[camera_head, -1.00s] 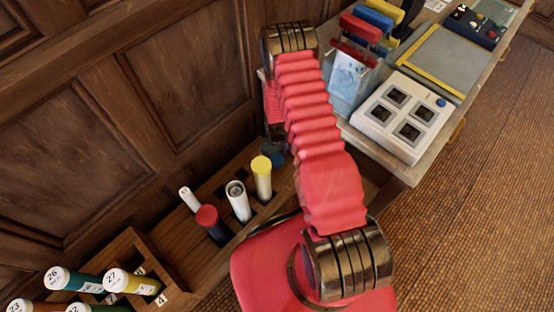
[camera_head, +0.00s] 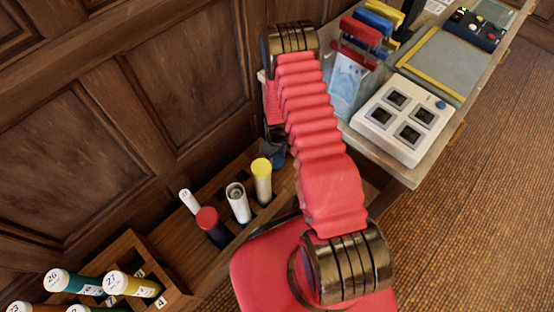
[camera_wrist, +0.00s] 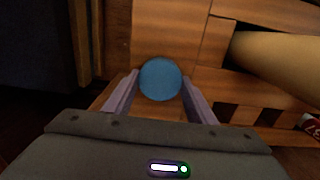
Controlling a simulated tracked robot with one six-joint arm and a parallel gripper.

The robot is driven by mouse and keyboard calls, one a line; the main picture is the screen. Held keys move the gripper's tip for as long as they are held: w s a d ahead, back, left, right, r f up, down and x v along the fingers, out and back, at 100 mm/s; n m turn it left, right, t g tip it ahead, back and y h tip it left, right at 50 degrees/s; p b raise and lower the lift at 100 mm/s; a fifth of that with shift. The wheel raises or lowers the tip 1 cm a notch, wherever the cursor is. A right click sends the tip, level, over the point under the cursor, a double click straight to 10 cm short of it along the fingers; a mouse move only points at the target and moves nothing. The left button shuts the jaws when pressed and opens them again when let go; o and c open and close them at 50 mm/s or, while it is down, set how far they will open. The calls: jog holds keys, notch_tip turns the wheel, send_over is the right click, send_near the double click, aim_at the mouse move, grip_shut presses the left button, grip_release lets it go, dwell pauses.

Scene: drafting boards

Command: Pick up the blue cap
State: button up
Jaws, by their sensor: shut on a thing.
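The blue cap (camera_wrist: 160,79) is a round blue disc in the wrist view, seen from above. My gripper (camera_wrist: 160,90) has its two pale purple fingers on either side of it, shut on it. The cap is over the wooden rack (camera_wrist: 165,35); I cannot tell whether it is seated on a tube or raised. In the head view my red arm reaches down behind the rack (camera_head: 222,203), and only a dark bluish patch shows by its end, so the grip is not clear there.
A yellow-capped tube (camera_head: 262,180) stands close by, with an open white tube (camera_head: 238,202), a red-capped tube (camera_head: 211,226) and a thin white tube (camera_head: 189,201). Numbered tubes (camera_head: 130,285) lie in a second rack. A bench (camera_head: 412,176) with a white box (camera_head: 402,118) stands at right.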

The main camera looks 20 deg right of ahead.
notch_tip(320, 180, up, 9)
dwell(0.5)
jog(key=shift+r, duration=0.1)
dwell(0.4)
notch_tip(320, 180, up, 16)
jog(key=m, duration=0.2)
send_over(276, 160)
jog(key=w+a, duration=0.5)
jog(key=w, duration=0.1)
jog(key=a+r+m, duration=0.1)
jog(key=a+r, duration=0.1)
jog(key=r, duration=0.6)
jog(key=a+r+m, duration=0.1)
jog(key=a+r, duration=0.2)
jog(key=r, duration=0.6)
jog(key=shift+s, duration=0.25)
jog(key=shift+f, duration=0.1)
